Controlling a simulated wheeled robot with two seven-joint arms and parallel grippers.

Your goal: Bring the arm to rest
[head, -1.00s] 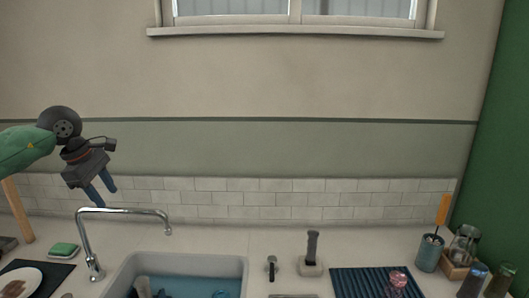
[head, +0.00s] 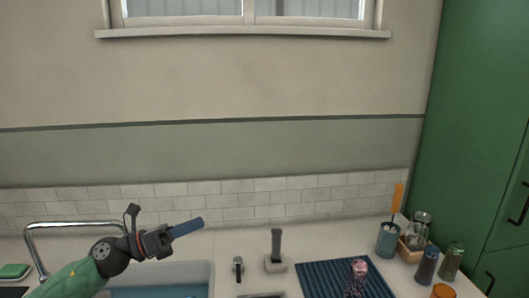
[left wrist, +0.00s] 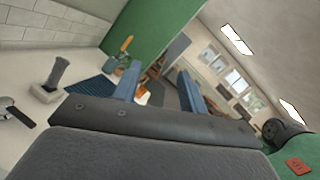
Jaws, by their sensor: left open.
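My left gripper (head: 188,229) is in the lower left of the head view, above the sink area, with its blue fingers pointing right. In the left wrist view its two blue fingers (left wrist: 158,84) stand apart with nothing held between them. The green arm comes in from the bottom left of the head view. My right gripper shows in neither view.
The sink (head: 205,275) lies below the arm, with a chrome faucet (head: 75,224) at left. A dark-handled brush in a holder (head: 276,262), a blue ridged mat (head: 325,279), a utensil cup (head: 387,240) and jars (head: 427,265) stand to the right. A green cabinet (head: 475,130) closes the right side.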

